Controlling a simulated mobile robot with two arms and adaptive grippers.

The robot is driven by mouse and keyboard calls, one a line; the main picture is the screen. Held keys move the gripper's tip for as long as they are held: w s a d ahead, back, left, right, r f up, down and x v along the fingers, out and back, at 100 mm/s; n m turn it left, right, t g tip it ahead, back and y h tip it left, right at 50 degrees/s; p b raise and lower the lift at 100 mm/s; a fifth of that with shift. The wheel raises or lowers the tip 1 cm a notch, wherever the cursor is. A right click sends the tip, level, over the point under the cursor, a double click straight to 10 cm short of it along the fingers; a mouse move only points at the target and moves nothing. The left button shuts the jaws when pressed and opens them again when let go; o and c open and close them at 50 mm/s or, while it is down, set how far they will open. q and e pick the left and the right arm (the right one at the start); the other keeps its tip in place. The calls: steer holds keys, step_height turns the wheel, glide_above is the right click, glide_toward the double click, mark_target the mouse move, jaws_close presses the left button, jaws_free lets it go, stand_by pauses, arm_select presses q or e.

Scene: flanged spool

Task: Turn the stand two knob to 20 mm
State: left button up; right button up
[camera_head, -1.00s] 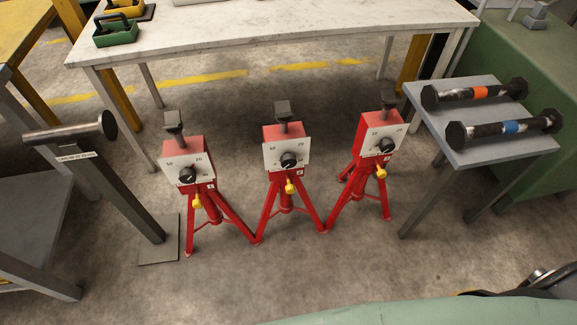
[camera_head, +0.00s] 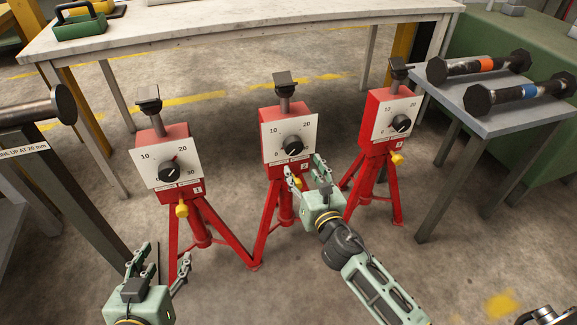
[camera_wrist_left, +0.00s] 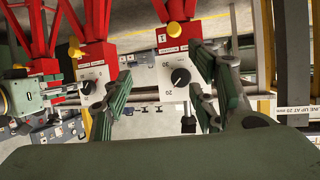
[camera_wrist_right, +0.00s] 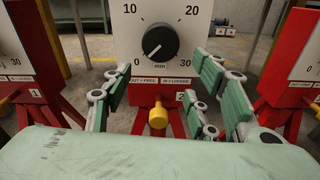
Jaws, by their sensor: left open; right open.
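Stand two is the middle red stand (camera_head: 272,155). Its black knob (camera_head: 293,145) sits on a white dial plate marked 0 to 30. In the right wrist view the knob (camera_wrist_right: 160,42) has its white pointer toward lower left, near 0. Below it a yellow knob (camera_wrist_right: 158,118) sticks out under the labels "OUT = FREE" and "IN = LOCKED". My right gripper (camera_head: 304,167) is open and empty, just below and in front of the dial. Its fingers flank the dial's lower part in the right wrist view, apart from the black knob. My left gripper (camera_head: 168,254) is open and empty, low in front of stand one.
Stand one (camera_head: 170,165) is to the left and stand three (camera_head: 385,125) to the right, each with its own dial and yellow knob. A grey table (camera_head: 500,118) at right holds two dark spools. A long workbench (camera_head: 230,28) stands behind. A post with a bar (camera_head: 30,105) is at left.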

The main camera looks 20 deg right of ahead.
mark_target(293, 149)
steer(key=shift+n+t, duration=0.3)
steer(key=shift+n, duration=0.3)
steer(key=w, duration=0.2)
steer(key=w+r+b, duration=0.1)
steer(key=w, duration=0.4)
steer(key=shift+w+a+r, duration=0.15)
steer(key=shift+a+r, duration=0.15)
steer(key=shift+r, duration=0.1)
steer(key=shift+w+b, duration=0.3)
arm_select(q)
step_height(293, 149, up, 9)
steer(key=w+d+t+h, duration=0.1)
steer(key=w+t, duration=0.1)
steer(key=t, duration=0.2)
steer(key=shift+d, duration=0.2)
arm_select(e)
steer(key=shift+c, duration=0.4)
steer(key=c, duration=1)
